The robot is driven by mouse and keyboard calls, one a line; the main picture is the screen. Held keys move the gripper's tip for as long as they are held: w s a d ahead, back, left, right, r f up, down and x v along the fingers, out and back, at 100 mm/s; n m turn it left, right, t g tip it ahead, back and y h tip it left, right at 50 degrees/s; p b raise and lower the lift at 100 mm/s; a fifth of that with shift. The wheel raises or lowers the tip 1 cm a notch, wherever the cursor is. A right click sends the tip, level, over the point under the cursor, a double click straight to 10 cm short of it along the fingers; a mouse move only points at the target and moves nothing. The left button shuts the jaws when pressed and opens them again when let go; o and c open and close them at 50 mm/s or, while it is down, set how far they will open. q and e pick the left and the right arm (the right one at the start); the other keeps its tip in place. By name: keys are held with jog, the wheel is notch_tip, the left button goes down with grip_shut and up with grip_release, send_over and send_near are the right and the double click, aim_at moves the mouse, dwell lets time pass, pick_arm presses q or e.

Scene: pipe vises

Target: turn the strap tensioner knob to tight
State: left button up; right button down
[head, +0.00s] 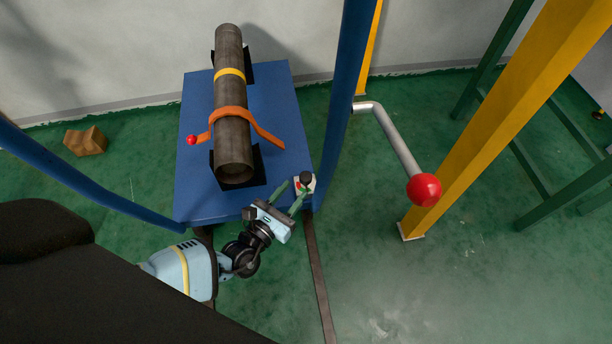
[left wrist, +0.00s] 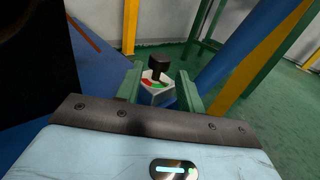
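The tensioner knob (head: 306,177) is black and stands on a small white box (head: 309,187) at the front right corner of the blue table. In the left wrist view the knob (left wrist: 158,62) stands above a dial face with red and green marks (left wrist: 152,83). My left gripper (head: 296,188) is open and empty, its green fingers pointing at the knob. In the left wrist view the knob shows between and just beyond the fingertips (left wrist: 160,78); I cannot tell whether they touch the box. An orange strap (head: 232,112) lies over the pipe. My right gripper is not in view.
A grey pipe (head: 230,143) with a yellow band rests in black supports on the blue table (head: 275,95). A blue post (head: 345,80) rises right of the knob. A crank with a red ball (head: 424,190) and a yellow post (head: 500,115) stand farther right.

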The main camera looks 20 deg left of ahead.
aim_at(305, 176)
pick_arm(q)
jog(key=w+b, duration=0.1)
jog(key=w, duration=0.2)
jog(key=w+d, duration=0.1)
jog(key=w, duration=0.2)
jog(key=shift+w+d+b, duration=0.1)
jog(key=shift+w+b, duration=0.1)
jog(key=shift+b, duration=0.15)
jog(key=shift+c, duration=0.4)
jog(key=c, duration=0.6)
jog(key=m+h+b, duration=0.1)
jog(key=b, duration=0.2)
jog(key=shift+f+h, duration=0.2)
jog(key=shift+h, duration=0.2)
jog(key=shift+r+m+g+h+b, duration=0.2)
jog(key=shift+m+g+h+b, duration=0.5)
jog(key=shift+m+h+b, duration=0.4)
jog(key=shift+h, duration=0.3)
